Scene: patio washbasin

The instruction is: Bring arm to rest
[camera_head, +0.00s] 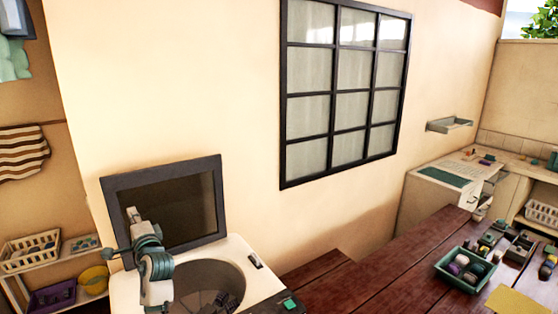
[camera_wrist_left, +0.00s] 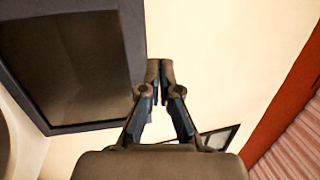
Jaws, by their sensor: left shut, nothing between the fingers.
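My left gripper (camera_wrist_left: 160,72) shows in the left wrist view with its two fingertips together and nothing between them. It is in free air, with the pale wall behind it and the raised dark-framed lid (camera_wrist_left: 70,65) to its left. In the head view my left arm stands at the lower left, in front of the open white washer (camera_head: 245,252) and its raised lid (camera_head: 218,200). The fingers cannot be made out clearly there. My right gripper is in neither view.
A dark-red wooden table (camera_head: 390,258) fills the lower right. On it stand a green tray (camera_head: 447,272) with several round items and other small things. Its left part is mostly bare. A shelf with a white basket (camera_head: 30,252) and a yellow bucket (camera_head: 94,281) stands at the left.

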